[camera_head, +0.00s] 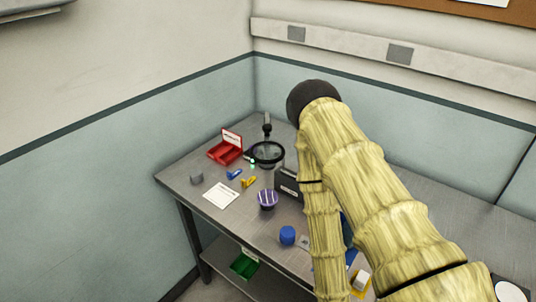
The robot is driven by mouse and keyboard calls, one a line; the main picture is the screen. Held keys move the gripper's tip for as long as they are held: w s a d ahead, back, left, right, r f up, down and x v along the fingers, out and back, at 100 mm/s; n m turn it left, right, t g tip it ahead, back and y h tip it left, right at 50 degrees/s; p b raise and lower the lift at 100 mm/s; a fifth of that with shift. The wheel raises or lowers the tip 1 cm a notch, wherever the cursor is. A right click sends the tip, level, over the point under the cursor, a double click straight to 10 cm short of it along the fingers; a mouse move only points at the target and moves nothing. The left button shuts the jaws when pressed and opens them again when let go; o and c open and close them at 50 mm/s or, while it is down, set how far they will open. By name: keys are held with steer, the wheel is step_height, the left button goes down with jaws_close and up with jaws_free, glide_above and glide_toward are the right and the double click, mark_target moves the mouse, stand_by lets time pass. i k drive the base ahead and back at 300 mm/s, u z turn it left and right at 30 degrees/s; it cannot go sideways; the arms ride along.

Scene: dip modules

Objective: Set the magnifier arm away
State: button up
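The magnifier (267,153) stands on the grey workbench near the back corner. It has a round black-rimmed lens and a thin upright stem with a dark top behind it. My bamboo-textured arm reaches across the right half of the head view, to the right of the magnifier and apart from it in the picture. My gripper is not in view, so its hold cannot be seen.
The workbench (217,175) also bears a red bin (225,153), a white sheet (221,196), a striped purple bowl (267,199), a blue cylinder (287,235), a dark box (290,185) and small blue and yellow parts. A green bin (245,265) sits on the lower shelf. My arm hides the bench's middle.

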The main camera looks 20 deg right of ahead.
mark_target(267, 127)
steer(key=u, duration=1.3)
steer(key=i, duration=0.4)
steer(key=z, duration=1.3)
